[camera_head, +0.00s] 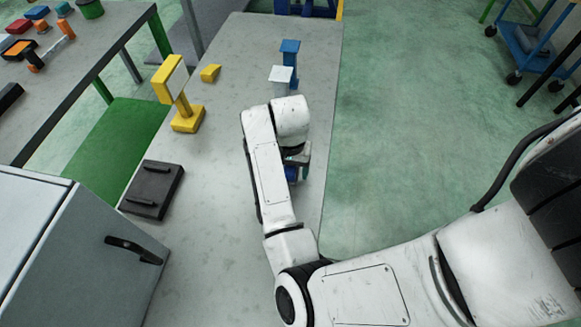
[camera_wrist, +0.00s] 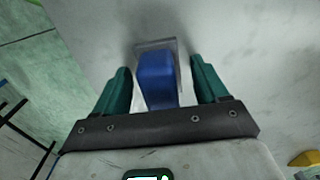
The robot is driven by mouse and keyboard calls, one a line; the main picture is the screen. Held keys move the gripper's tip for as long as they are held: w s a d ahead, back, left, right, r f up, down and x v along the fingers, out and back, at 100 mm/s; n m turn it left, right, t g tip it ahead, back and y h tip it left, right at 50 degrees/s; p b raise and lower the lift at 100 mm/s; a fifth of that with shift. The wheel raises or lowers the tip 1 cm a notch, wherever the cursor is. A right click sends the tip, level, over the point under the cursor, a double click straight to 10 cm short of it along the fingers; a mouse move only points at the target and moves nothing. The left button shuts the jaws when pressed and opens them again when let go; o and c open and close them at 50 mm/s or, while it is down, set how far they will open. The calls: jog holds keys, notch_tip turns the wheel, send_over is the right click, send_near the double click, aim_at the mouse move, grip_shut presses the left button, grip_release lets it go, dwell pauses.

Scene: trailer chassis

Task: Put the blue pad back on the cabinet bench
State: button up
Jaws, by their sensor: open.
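A blue block-like thing, which looks like the blue pad (camera_wrist: 157,80), stands between my gripper's two green fingers in the wrist view. A pale grey or clear plate shows around its far end. My gripper (camera_wrist: 160,66) is open, with a finger on each side of it and a visible gap at each side. In the head view a bit of the blue thing (camera_head: 291,173) shows beneath my wrist, over the grey bench top (camera_head: 222,220); most of it is hidden by my arm. I cannot tell whether it rests on the bench.
A grey cabinet (camera_head: 75,255) with a black handle stands at the lower left. A black flat box (camera_head: 152,190), a yellow stand (camera_head: 187,118), a yellow block (camera_head: 210,73), a white-topped post (camera_head: 281,76) and a blue post (camera_head: 290,52) are on the bench. Green floor lies right.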

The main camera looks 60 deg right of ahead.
jog(key=shift+r, duration=0.1)
notch_tip(320, 180, up, 11)
jog(key=shift+w+f+p, duration=0.1)
jog(key=shift+p, duration=0.35)
jog(key=shift+r, duration=0.6)
jog(key=s+d+r+n+t+h, duration=0.1)
jog(key=s+d+r+n+h, duration=0.1)
jog(key=d+n+h, duration=0.4)
jog(key=s+a+f+n+y, duration=0.2)
jog(key=s+a+f, duration=0.2)
jog(key=a, duration=0.1)
jog(key=s+a+f+n+y, duration=0.2)
jog(key=s+a+f, duration=0.2)
jog(key=a, duration=0.2)
jog(key=s+a+f+n+y, duration=0.1)
jog(key=s+a+f+n, duration=0.2)
jog(key=a, duration=0.3)
jog(key=shift+s+f+y, duration=0.4)
jog(key=shift+s+f, duration=0.1)
